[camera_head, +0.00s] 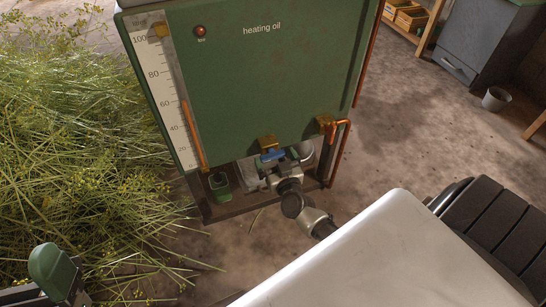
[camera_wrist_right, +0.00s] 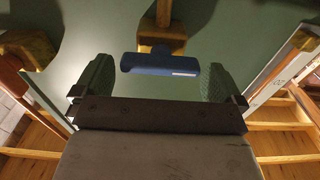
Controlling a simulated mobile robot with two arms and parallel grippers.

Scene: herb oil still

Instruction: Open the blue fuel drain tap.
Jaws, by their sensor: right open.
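The blue fuel drain tap handle (camera_head: 271,156) sits low on the front of the green heating oil tank (camera_head: 275,75), under a brass fitting (camera_head: 266,142). In the right wrist view the blue handle (camera_wrist_right: 160,65) lies crosswise between the two green finger pads, with a gap on each side. My right gripper (camera_wrist_right: 157,78) is open and empty, its fingers straddling the handle. In the head view my right gripper (camera_head: 278,167) is right at the tap and partly hides it. My left gripper (camera_head: 50,272) shows only partly at the lower left edge; its opening is unclear.
A second brass fitting (camera_head: 325,123) with a copper pipe (camera_head: 338,145) is right of the tap. A small green container (camera_head: 219,184) stands left of it on the tank's base. Cut herbs (camera_head: 85,150) are heaped at left. A grey bucket (camera_head: 495,99) stands far right.

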